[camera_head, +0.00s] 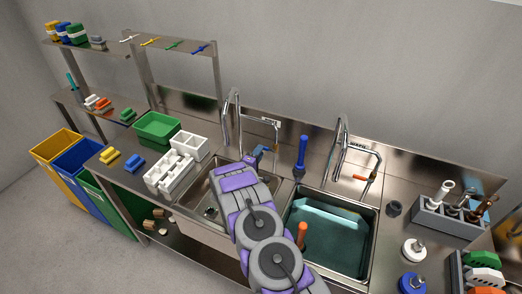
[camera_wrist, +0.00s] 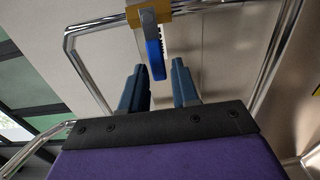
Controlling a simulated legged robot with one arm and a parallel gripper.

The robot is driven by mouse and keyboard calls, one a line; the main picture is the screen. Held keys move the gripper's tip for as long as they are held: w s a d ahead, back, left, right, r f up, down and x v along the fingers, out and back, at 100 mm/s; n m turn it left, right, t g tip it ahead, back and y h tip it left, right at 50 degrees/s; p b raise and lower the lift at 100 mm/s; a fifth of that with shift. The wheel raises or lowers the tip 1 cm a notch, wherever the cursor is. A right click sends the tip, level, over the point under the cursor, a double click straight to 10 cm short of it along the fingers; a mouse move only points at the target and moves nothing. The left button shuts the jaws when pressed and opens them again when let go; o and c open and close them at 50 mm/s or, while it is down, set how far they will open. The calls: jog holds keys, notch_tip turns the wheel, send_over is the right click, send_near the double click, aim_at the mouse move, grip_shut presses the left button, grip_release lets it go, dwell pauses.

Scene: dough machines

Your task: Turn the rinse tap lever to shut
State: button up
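A chrome tap (camera_head: 230,112) stands behind the left sink, with a small label plate I cannot read. In the wrist view a blue lever (camera_wrist: 154,52) hangs from a brass-coloured body (camera_wrist: 150,12) on the chrome pipe. My gripper (camera_wrist: 160,72) is open, its two dark blue fingers apart. The lever's lower end lies at the gap between the fingertips, nearer the left finger; I cannot tell whether it touches. In the head view my gripper (camera_head: 257,155) is at the left tap and hides most of its lever.
A second tap (camera_head: 342,140) with an orange lever (camera_head: 363,179) stands over the right, water-filled sink (camera_head: 288,228). A blue-handled brush (camera_head: 301,152) stands between the taps. White trays (camera_head: 168,175) and a green tub (camera_head: 158,126) are left; a grey holder (camera_head: 447,219) is right.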

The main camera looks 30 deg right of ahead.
jog(key=v, duration=1.4)
jog(key=shift+a, duration=0.15)
jog(key=shift+f, duration=0.1)
jog(key=shift+w, duration=0.1)
